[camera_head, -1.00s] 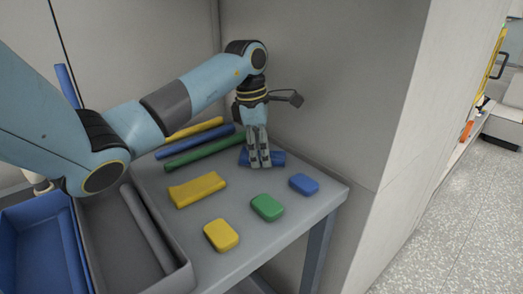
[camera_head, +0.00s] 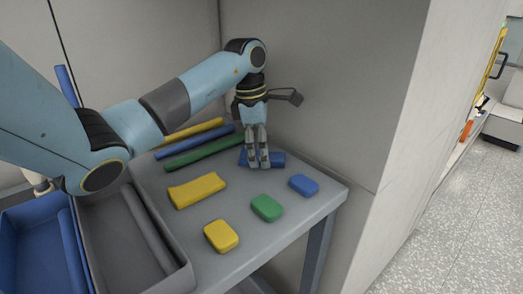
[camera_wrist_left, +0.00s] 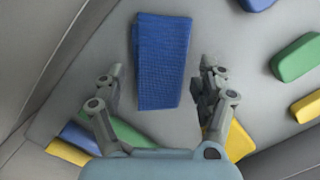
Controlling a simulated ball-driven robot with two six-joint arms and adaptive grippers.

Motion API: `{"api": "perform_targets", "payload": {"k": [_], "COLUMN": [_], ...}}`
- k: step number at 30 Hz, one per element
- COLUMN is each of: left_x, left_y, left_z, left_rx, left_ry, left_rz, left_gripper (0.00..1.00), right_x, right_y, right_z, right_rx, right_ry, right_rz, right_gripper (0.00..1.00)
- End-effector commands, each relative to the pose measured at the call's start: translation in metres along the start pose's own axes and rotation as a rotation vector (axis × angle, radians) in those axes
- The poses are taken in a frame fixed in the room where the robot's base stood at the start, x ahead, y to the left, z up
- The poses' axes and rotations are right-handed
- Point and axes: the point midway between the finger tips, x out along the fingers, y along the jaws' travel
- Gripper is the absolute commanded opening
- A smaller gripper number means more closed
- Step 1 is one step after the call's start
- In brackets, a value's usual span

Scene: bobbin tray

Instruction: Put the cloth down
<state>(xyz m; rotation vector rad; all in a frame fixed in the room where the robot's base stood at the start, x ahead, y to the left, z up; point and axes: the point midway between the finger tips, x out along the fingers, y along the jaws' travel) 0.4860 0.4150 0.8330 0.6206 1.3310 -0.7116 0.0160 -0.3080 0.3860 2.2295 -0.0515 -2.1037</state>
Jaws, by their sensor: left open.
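A blue folded cloth (camera_head: 277,158) lies on the grey table near the wall. In the left wrist view the cloth (camera_wrist_left: 163,60) lies flat between and beyond the fingers. My left gripper (camera_head: 259,165) points down over the cloth and hides its middle. In the left wrist view the left gripper (camera_wrist_left: 160,75) is open, with a gap between each finger and the cloth. I cannot tell how high the fingertips are above the table. My right gripper is not in view.
The table (camera_head: 270,236) also bears a yellow cloth (camera_head: 197,190), yellow (camera_head: 221,236), green (camera_head: 266,208) and blue (camera_head: 303,185) blocks, and yellow, blue and green rolls (camera_head: 203,151) behind. Blue (camera_head: 20,222) and grey (camera_head: 182,279) trays are at left. A wall stands close behind the gripper.

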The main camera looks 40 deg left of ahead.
Motion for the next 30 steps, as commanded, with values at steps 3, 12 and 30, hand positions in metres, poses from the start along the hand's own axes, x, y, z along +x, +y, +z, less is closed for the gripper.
{"api": "perform_targets", "payload": {"k": [3, 12, 30], "left_x": [-0.031, -0.096, -0.116], "left_y": [0.003, 0.002, 0.001], "left_z": [0.0, 0.001, 0.001], "left_rx": [0.003, 0.002, 0.002], "left_ry": [-0.002, -0.002, -0.002], "left_rz": [0.01, 0.009, 0.006], "left_gripper": [0.75, 0.75, 0.75], "right_x": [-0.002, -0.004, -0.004], "right_y": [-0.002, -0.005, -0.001], "right_z": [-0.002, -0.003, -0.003], "right_rx": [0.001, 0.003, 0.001], "right_ry": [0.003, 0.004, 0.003], "right_rz": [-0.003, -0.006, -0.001], "right_gripper": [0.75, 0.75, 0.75]}}
